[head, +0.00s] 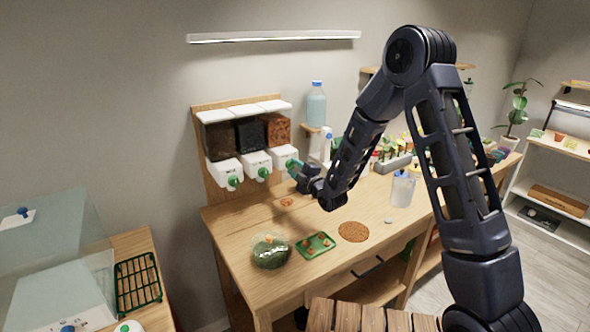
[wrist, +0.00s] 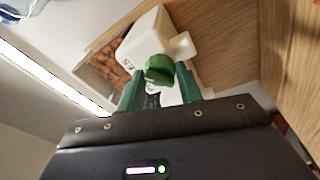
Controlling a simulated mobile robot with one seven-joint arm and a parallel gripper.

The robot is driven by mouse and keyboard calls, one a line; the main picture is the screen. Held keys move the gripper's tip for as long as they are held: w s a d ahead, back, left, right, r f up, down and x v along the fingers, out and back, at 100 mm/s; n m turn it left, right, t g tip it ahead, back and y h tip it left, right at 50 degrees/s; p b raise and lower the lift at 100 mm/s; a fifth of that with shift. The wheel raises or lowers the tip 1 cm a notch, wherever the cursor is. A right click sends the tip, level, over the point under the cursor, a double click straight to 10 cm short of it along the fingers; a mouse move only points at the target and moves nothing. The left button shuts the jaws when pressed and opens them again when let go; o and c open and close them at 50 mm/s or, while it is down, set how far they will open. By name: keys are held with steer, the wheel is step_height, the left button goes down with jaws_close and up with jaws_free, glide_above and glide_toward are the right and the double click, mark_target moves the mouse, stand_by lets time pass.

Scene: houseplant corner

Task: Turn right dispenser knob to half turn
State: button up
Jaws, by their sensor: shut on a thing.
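Three dispensers hang side by side on a wooden back board. The right dispenser (head: 279,132) has a clear bin with reddish-brown fill and a white base. Its green knob (wrist: 159,68) shows at the middle of the wrist view, on the white dispenser body (wrist: 146,42). My gripper (wrist: 160,82) has its green fingers on both sides of the knob and is shut on it. I cannot tell the knob's turn angle.
The left knob (head: 233,182) and middle knob (head: 262,173) are close by on the left. A blue bottle (head: 316,104) stands to the right. The wooden table (head: 232,222) below holds a glass bowl (head: 270,252), a green tray (head: 326,244) and a brown round mat (head: 353,232).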

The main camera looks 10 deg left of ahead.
steer(key=m, duration=0.4)
steer(key=shift+f+t+h, duration=0.15)
steer(key=shift+t+h, duration=0.15)
steer(key=shift+t, duration=0.1)
steer(key=m, duration=0.4)
steer(key=m+t+h, duration=0.1)
steer(key=m, duration=0.3)
steer(key=shift+s+a+m, duration=0.1)
steer(key=shift+s+m, duration=0.05)
steer(key=shift+m, duration=0.15)
steer(key=m, duration=0.4)
steer(key=shift+h, duration=0.3)
steer(key=m+h, duration=0.1)
steer(key=m, duration=0.5)
steer(key=shift+s, duration=0.1)
steer(key=m, duration=0.5)
steer(key=shift+a+r+h, duration=0.1)
steer(key=shift+r+h, duration=0.1)
steer(key=shift+h, duration=0.1)
steer(key=shift+m, duration=0.3)
